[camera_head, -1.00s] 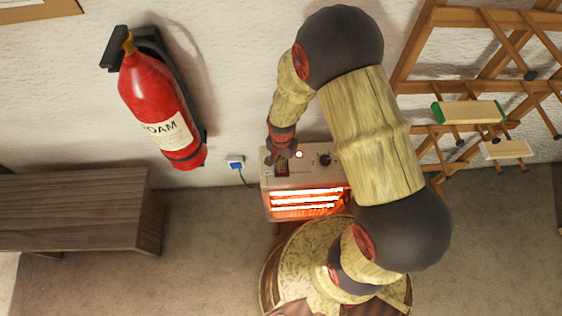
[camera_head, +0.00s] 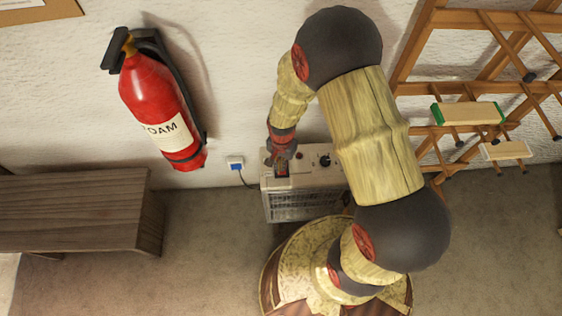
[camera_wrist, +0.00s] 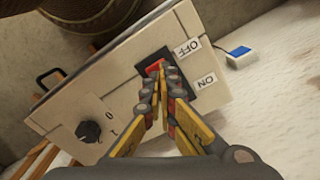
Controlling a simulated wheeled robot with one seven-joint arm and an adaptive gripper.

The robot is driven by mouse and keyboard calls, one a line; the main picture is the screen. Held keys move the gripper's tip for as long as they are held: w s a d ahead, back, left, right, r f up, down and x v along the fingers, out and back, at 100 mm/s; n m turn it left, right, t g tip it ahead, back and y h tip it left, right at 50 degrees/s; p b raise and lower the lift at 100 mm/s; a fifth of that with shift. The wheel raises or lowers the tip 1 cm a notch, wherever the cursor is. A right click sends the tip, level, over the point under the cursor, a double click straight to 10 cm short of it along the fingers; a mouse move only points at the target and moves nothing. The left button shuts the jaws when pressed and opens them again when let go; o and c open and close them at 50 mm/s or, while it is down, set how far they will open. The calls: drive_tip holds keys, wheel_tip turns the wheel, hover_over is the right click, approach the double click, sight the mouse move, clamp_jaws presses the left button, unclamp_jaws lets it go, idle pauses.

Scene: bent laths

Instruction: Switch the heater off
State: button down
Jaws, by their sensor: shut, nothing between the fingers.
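The heater (camera_head: 308,205) stands on the floor by the wall, and its front grille is dark grey with no glow. In the wrist view its cream top panel (camera_wrist: 122,85) carries a red rocker switch (camera_wrist: 154,68) in a black frame, with an OFF label (camera_wrist: 187,48) and an ON label (camera_wrist: 205,82) beside it. A black knob (camera_wrist: 88,131) sits on the same panel. My gripper (camera_wrist: 162,78) is shut and empty, its fingertips at the rocker and seemingly touching it. The fingertips hide part of the rocker. In the head view my gripper (camera_head: 281,157) is over the heater's left end.
A blue-and-white wall plug (camera_head: 235,162) with a cable is left of the heater. A red fire extinguisher (camera_head: 160,110) hangs on the wall. A wooden bench (camera_head: 75,210) stands at left, and a wooden rack (camera_head: 415,60) at right. Floor between bench and heater is clear.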

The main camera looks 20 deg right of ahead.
drive_tip(key=shift+r+p, duration=2.35)
drive_tip(key=shift+r, duration=0.75)
